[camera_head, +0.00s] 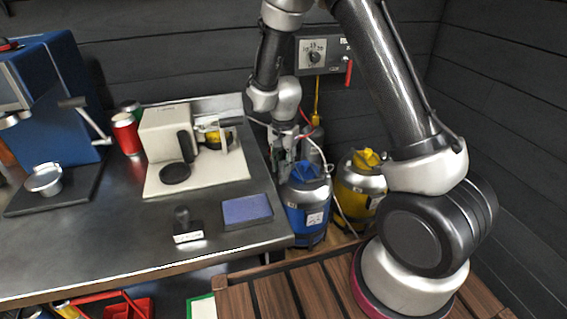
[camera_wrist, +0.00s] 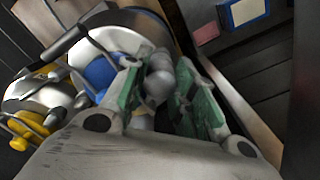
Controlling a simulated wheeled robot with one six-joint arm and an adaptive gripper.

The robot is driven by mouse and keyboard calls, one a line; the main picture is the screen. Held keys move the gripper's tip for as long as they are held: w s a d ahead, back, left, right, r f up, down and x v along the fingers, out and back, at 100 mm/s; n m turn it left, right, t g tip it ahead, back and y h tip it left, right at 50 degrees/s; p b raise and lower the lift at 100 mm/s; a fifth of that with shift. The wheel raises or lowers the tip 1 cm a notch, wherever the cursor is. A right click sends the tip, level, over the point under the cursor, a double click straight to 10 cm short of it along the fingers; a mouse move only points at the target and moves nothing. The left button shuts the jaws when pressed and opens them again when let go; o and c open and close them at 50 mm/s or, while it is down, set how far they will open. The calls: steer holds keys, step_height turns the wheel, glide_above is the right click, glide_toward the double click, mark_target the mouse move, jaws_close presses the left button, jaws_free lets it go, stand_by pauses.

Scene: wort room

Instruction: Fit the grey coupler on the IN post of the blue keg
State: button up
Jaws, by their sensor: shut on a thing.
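The blue keg (camera_head: 306,214) stands on the floor beyond the counter's right end, with a silver top and a blue fitting on it. In the wrist view its silver top (camera_wrist: 122,38) shows behind my fingers. My gripper (camera_head: 285,160) points down over the keg's top left side. In the wrist view my gripper (camera_wrist: 160,92) has its green finger pads shut on the grey coupler (camera_wrist: 159,76). The coupler hangs between the pads, in front of the keg top. I cannot make out the IN post or whether the coupler touches it.
A yellow keg (camera_head: 352,200) stands close right of the blue one; it also shows in the wrist view (camera_wrist: 38,92). The counter (camera_head: 130,235) edge is left of the blue keg. A wall panel with a dial (camera_head: 313,57) and loose hoses are near my arm.

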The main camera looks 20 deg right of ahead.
steer(key=shift+f, duration=0.25)
stand_by(0.5)
steer(key=o, duration=1.7)
steer(key=shift+c, duration=0.2)
steer(key=shift+r, duration=3.5)
